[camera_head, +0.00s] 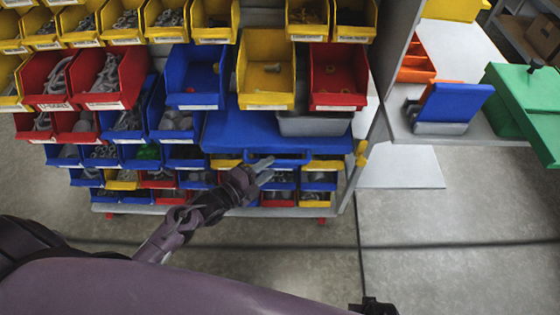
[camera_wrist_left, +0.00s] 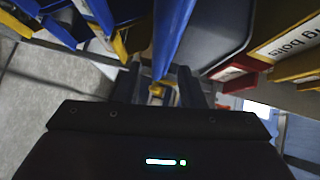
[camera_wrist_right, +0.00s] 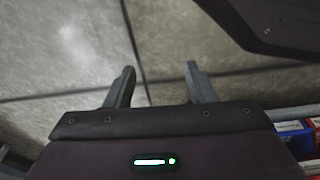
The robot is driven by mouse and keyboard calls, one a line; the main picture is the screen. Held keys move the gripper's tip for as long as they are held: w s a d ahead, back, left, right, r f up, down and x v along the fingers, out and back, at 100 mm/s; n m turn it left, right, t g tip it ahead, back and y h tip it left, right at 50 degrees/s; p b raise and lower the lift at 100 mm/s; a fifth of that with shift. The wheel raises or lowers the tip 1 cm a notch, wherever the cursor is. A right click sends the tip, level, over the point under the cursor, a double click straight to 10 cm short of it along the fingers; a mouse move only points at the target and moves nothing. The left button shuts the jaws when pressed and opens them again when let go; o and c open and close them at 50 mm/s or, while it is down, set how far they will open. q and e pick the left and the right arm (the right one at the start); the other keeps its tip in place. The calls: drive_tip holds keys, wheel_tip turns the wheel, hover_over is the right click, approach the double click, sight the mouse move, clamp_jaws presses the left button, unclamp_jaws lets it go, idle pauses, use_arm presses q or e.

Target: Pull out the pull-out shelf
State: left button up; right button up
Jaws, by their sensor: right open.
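The pull-out shelf (camera_head: 235,130) is a flat blue tray in the lower middle of the bin rack, with a blue bar-like front edge (camera_head: 275,156). A grey bin (camera_head: 315,124) stands at its right. My left gripper (camera_head: 266,170) is at this front edge. In the left wrist view, a blue strip (camera_wrist_left: 172,35) runs down between the fingers of my left gripper (camera_wrist_left: 164,86); dark shade hides whether they touch it. My right gripper (camera_wrist_right: 160,84) is open and empty over bare floor.
Red, blue and yellow bins surround the shelf, with small drawers (camera_head: 160,184) below it. At the right, a side table (camera_head: 455,128) holds a blue-and-grey item (camera_head: 450,105) and a green box (camera_head: 525,105). The floor (camera_head: 450,220) in front is clear.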

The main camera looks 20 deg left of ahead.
sight(275, 163)
use_arm(q)
drive_tip(key=shift+x, duration=2.4)
drive_tip(key=shift+c, duration=0.4)
clamp_jaws()
